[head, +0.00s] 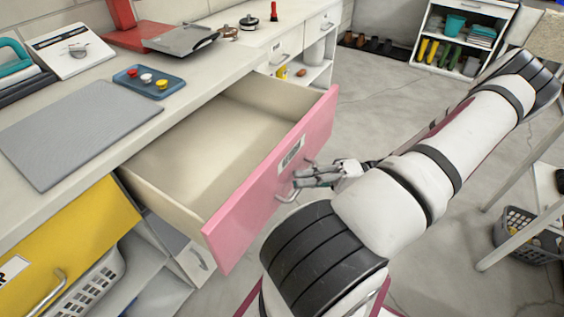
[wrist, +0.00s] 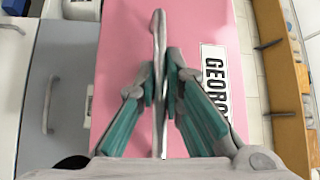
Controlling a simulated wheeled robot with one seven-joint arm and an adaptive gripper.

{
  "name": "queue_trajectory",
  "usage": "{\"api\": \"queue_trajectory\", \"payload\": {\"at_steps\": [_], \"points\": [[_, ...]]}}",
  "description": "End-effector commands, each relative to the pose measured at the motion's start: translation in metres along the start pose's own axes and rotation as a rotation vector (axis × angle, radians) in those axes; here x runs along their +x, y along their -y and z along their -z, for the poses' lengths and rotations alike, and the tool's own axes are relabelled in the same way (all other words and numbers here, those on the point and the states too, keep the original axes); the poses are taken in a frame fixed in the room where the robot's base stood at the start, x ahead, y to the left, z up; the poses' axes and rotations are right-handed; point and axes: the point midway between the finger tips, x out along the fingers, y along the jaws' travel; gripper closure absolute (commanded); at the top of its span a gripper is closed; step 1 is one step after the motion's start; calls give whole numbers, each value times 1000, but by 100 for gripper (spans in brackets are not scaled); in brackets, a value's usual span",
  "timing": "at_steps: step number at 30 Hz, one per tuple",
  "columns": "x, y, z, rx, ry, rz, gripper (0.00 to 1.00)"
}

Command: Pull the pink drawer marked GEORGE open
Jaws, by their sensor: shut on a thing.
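The pink drawer (head: 240,215) is pulled well out from under the worktop in the head view, and its inside (head: 215,140) looks empty. Its pink front also fills the middle of the wrist view (wrist: 120,60). A white label (wrist: 214,75) on it reads GEORGE, partly hidden by my gripper at the lower end. My gripper (head: 308,178) is at the drawer front, shut on the metal bar handle (head: 287,195). In the wrist view the fingers of my gripper (wrist: 161,85) close on the handle (wrist: 158,30) from both sides.
A yellow drawer (head: 75,245) is shut at the lower left. The worktop holds a grey mat (head: 75,130) and a blue tray (head: 148,82) with small coloured pieces. A white table leg (head: 525,220) and a grey basket (head: 525,235) stand at right. The floor (head: 380,110) beyond the drawer is clear.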

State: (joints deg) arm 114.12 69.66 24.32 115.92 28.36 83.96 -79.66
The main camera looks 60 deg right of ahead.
Motion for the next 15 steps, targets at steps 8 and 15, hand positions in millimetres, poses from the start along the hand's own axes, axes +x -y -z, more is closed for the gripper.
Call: {"api": "queue_trajectory", "payload": {"at_steps": [8,15], "points": [[-19,4,-18,-1,-1,-6,100],[-21,4,-19,-2,-1,-6,100]]}}
